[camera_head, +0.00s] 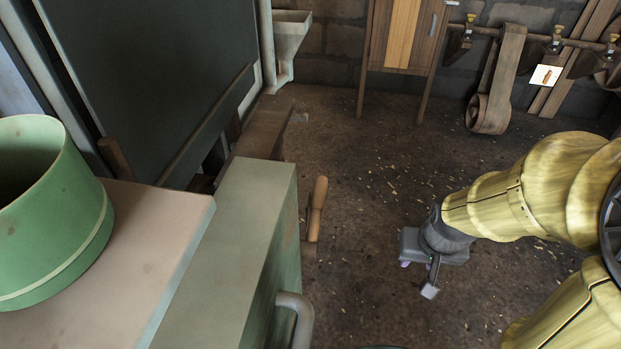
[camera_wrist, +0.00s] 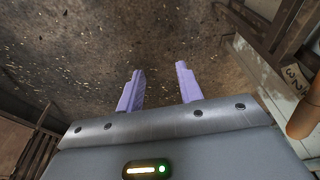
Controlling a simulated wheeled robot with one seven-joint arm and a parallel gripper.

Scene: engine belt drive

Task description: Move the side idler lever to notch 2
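The side idler lever (camera_head: 317,208) shows in the head view as a wooden handle standing upright beside the green machine housing (camera_head: 232,240). In the wrist view a rounded wooden handle (camera_wrist: 304,120), likely the same lever, is cut off at the right edge. Which notch the lever sits in cannot be told. My gripper (camera_wrist: 160,68) is open and empty, its two purple fingers apart over bare floor. In the head view it is right of the lever, clearly apart from it.
A bent grey pipe handle (camera_head: 296,315) sticks out from the housing below the lever. A green cylinder (camera_head: 60,215) stands at the left. A wooden cabinet (camera_head: 405,35) and a hanging belt (camera_head: 500,80) are at the back wall. The floor between lever and gripper is clear.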

